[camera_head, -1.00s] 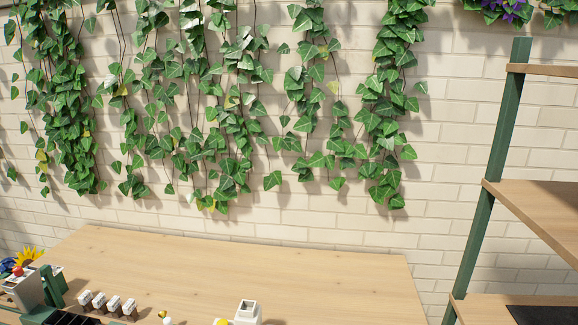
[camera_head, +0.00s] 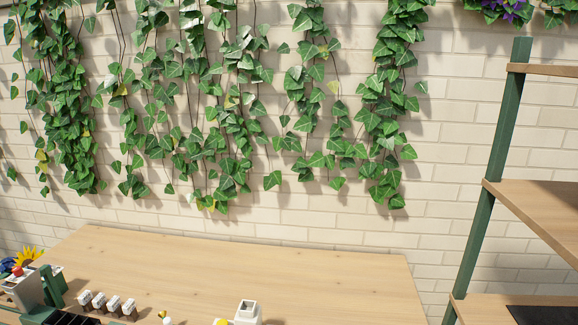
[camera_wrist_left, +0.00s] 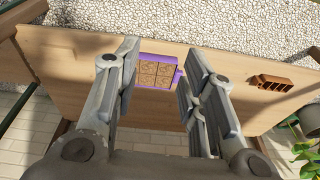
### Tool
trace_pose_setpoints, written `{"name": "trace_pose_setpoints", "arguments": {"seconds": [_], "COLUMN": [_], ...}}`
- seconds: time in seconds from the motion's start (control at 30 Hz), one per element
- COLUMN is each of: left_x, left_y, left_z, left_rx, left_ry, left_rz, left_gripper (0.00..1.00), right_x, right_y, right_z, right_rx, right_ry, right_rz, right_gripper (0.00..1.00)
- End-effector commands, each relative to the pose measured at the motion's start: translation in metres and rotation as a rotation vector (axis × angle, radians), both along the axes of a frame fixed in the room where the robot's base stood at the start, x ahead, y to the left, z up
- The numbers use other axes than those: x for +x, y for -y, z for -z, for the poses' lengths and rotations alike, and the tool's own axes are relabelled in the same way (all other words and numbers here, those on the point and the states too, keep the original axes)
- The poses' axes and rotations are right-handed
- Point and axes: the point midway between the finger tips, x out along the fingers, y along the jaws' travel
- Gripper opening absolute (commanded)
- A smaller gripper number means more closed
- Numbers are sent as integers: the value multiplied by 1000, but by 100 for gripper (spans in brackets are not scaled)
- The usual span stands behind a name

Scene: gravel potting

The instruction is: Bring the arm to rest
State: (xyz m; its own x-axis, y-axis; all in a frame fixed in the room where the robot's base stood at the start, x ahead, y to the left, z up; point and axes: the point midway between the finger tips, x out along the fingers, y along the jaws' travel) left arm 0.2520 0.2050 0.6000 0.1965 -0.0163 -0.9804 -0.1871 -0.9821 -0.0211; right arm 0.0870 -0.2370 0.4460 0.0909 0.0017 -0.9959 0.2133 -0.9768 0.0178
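My left gripper (camera_wrist_left: 163,90) shows in the left wrist view with its two grey fingers spread wide apart and nothing between the tips. Beyond it, seen through the gap, a purple-edged tray (camera_wrist_left: 180,77) with brown patterned squares lies on a wooden surface (camera_wrist_left: 60,62). The gripper is apart from that tray. Neither gripper shows in the head view, and my right gripper is in neither view.
The wooden table (camera_head: 230,270) in the head view is bare over its back and right. Small white-topped items (camera_head: 107,305) and a sunflower (camera_head: 28,257) stand at its left. Shelves with a green post (camera_head: 490,180) stand right. A brown slotted block (camera_wrist_left: 270,83) lies in the wrist view.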

Motion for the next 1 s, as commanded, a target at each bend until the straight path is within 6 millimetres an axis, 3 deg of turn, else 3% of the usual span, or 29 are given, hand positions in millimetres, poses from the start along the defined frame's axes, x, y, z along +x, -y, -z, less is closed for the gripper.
{"name": "trace_pose_setpoints", "arguments": {"seconds": [0.03,0.2,0.4,0.63,1.0], "left_x": [-11,-53,-110,-156,-158], "left_y": [-2,-8,-18,-28,-28], "left_z": [20,77,126,150,151], "left_rx": [3,6,11,15,16], "left_ry": [-17,-48,-81,-102,-103], "left_rz": [2,9,17,23,24], "left_gripper": [38,38,38,38,38], "right_x": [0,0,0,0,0], "right_y": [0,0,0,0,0], "right_z": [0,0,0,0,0], "right_rx": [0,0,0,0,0], "right_ry": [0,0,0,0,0], "right_rz": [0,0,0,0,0], "right_gripper": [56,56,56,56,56]}}
